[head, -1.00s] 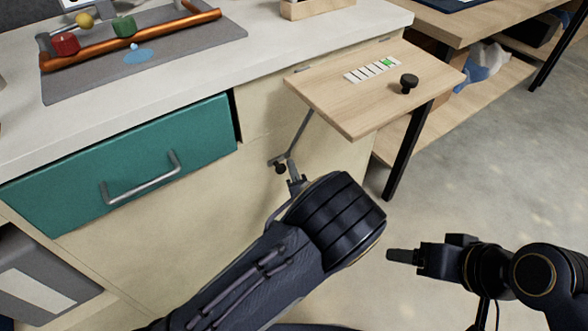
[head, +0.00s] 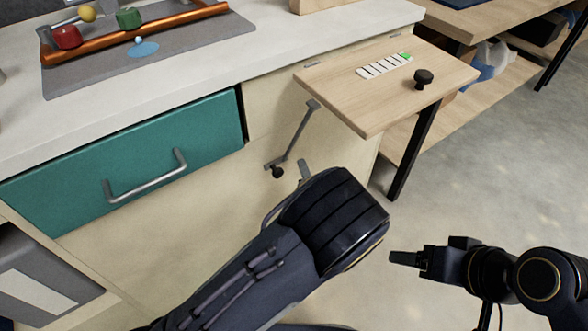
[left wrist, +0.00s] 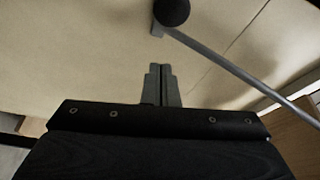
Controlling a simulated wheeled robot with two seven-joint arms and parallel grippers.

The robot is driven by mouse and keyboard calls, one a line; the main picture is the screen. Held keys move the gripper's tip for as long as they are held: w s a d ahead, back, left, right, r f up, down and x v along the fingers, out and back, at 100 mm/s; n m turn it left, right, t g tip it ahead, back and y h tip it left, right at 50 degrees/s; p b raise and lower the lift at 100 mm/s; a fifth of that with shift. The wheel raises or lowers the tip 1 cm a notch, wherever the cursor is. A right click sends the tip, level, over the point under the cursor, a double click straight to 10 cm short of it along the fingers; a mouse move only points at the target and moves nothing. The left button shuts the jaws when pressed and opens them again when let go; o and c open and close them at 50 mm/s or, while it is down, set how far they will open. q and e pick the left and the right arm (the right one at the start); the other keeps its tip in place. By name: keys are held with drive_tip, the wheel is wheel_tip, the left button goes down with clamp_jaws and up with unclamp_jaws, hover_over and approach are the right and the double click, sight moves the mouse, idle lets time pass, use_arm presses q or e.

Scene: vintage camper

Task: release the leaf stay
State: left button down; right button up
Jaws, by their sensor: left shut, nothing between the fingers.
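The wooden leaf (head: 385,82) stands out level from the cabinet, with a black knob (head: 423,79) and a strip of white cells with a green end cell on top. The leaf stay (head: 298,132) is a thin grey bar slanting from under the leaf down to a dark knob (head: 277,171) against the cabinet front. In the left wrist view the stay's bar (left wrist: 235,70) runs right from the dark round knob (left wrist: 172,11). My left gripper (head: 303,166) is shut and empty, just right of the knob; in the wrist view its fingertips (left wrist: 160,66) sit below the knob. My right gripper (head: 392,258) is at lower right, its jaw gap unclear.
A teal drawer (head: 130,150) with a grey handle is left of the stay. The white counter (head: 270,45) holds a grey mat with a copper bar and coloured pieces. A wooden side table (head: 490,20) stands at back right.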

use_arm(q)
drive_tip(key=v, duration=0.9)
drive_tip(key=shift+p, duration=0.4)
drive_tip(key=shift+a+r, duration=0.1)
drive_tip(key=shift+r, duration=0.1)
drive_tip(key=a+r+n+g+y, duration=0.3)
drive_tip(key=a+n+g+y, duration=0.3)
drive_tip(key=a, duration=0.6)
drive_tip(key=s+a+r+n+g+h, duration=0.1)
drive_tip(key=s+a+n+g+h, duration=0.45)
drive_tip(key=s+a+g, duration=0.7)
drive_tip(key=s+r+n+t+h, duration=0.2)
drive_tip(key=s+r+t+h, duration=0.5)
drive_tip(key=h, duration=0.3)
wheel_tip(320, 180, up, 28)
drive_tip(key=p, duration=2.7)
drive_tip(key=shift+f+g, duration=0.2)
drive_tip(key=shift+g, duration=0.15)
